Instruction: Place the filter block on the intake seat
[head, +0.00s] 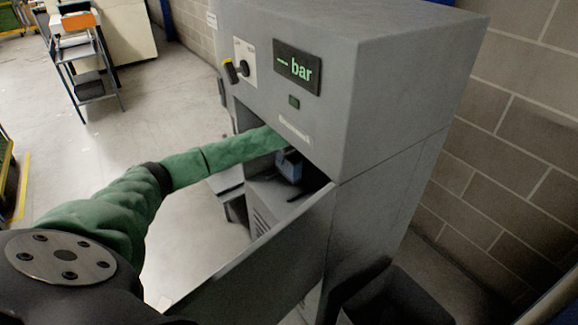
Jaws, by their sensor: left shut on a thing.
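My left arm in its green sleeve reaches in from the left through the open front of a grey cabinet (395,85). My left gripper (287,158) is inside the opening, under the upper housing, dark and partly hidden. A dark surface (308,189) lies just below and right of the block. I cannot make out the intake seat clearly, nor whether the block touches anything below it. My right gripper is not in view.
The cabinet's door (265,265) hangs open toward me, below the arm. A dark bin (400,295) stands at the lower right by a block wall. A cart (88,85) stands far left; floor between is clear.

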